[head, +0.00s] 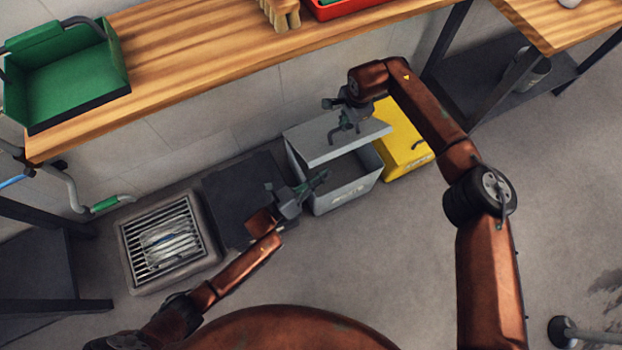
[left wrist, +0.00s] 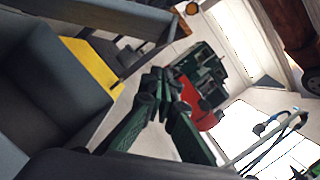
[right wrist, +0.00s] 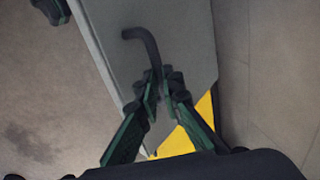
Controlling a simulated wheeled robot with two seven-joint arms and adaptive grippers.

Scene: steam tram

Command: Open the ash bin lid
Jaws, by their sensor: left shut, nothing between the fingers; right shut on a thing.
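The grey ash bin (head: 345,192) stands on the floor against the wall, below the wooden counter. Its flat grey lid (head: 315,147) is raised and tilted, and the dark inside of the bin shows below it. My right gripper (head: 345,122) is shut on the lid's dark bent handle (right wrist: 148,48), which shows between the fingers in the right wrist view (right wrist: 163,88). My left gripper (head: 324,176) is shut and empty, in front of the bin's left part. In the left wrist view (left wrist: 162,82) its fingertips are together, with the grey bin (left wrist: 55,85) at left.
A yellow bin (head: 400,145) stands right of the ash bin. A dark box (head: 240,190) and a grated unit (head: 165,240) stand to the left. The wooden counter (head: 200,52) overhangs behind, with a green tray (head: 65,80) on it. The floor in front is clear.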

